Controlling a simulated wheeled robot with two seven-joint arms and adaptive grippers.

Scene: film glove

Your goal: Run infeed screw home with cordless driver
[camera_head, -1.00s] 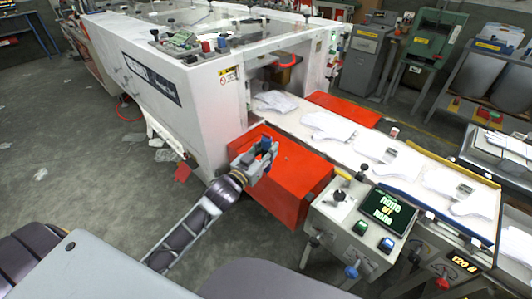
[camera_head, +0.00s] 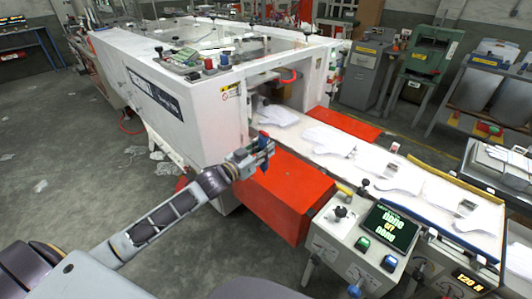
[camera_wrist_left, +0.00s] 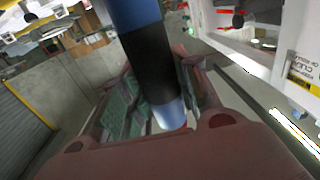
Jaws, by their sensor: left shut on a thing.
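In the head view only a small blue part of the driver (camera_head: 263,138) shows. In the left wrist view a blue and black cylindrical body of the driver (camera_wrist_left: 146,60) stands between the fingers of my left gripper (camera_wrist_left: 155,108), with a pale lower end. The driver's bit and the infeed screw cannot be made out. My right gripper is not in view.
The white machine (camera_head: 165,95) stands behind the gripper. The red guard box (camera_head: 290,195) is below it. A conveyor (camera_head: 320,135) carries white gloves to the right. The floor at left is mostly clear.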

